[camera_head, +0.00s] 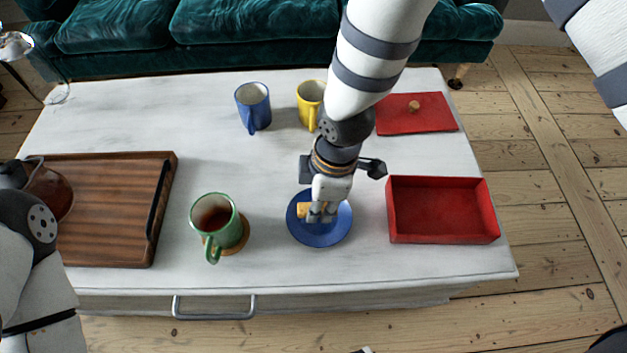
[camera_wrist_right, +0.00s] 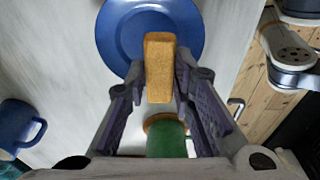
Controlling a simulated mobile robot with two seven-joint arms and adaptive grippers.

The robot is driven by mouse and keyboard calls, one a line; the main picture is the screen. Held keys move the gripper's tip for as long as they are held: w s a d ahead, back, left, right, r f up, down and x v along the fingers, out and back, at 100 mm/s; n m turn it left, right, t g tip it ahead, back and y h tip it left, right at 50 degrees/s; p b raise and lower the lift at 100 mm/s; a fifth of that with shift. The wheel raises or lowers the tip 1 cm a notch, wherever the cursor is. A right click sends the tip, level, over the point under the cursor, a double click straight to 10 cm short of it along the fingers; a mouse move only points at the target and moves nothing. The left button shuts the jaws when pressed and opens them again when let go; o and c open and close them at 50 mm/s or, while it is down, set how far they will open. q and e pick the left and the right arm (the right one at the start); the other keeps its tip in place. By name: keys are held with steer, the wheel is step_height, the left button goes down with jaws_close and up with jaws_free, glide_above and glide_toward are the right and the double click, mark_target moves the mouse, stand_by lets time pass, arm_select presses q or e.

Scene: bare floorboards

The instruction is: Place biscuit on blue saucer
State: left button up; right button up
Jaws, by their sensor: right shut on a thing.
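The biscuit (camera_head: 303,210) is a golden-brown bar. My right gripper (camera_head: 322,214) is shut on it, pointing down over the blue saucer (camera_head: 320,236). In the right wrist view the biscuit (camera_wrist_right: 160,66) sticks out from between the fingertips (camera_wrist_right: 160,88), with its far end over the blue saucer (camera_wrist_right: 117,35). I cannot tell whether the biscuit touches the saucer. The gripper hides part of the saucer in the head view. My left arm shows at the lower left, but its gripper is not in view.
A green mug (camera_head: 216,222) of brown drink stands on a coaster left of the saucer. An open red box (camera_head: 442,237) is to the right, its lid (camera_head: 430,125) behind. Blue (camera_head: 253,105) and yellow (camera_head: 310,98) mugs stand behind. A wooden tray (camera_head: 110,205) holds a glass teapot.

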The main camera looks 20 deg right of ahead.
steer(key=shift+w+d+f, duration=0.15)
steer(key=shift+w+f, duration=0.05)
steer(key=shift+f, duration=0.2)
steer(key=shift+w+d+f+b, duration=0.15)
steer(key=shift+f+b, duration=0.1)
steer(key=shift+f, duration=0.65)
steer(key=shift+w+f+b, duration=0.15)
steer(key=shift+f+b, duration=0.05)
steer(key=shift+f, duration=0.65)
steer(key=shift+f, duration=0.1)
steer(key=shift+f, duration=0.25)
steer(key=o, duration=0.8)
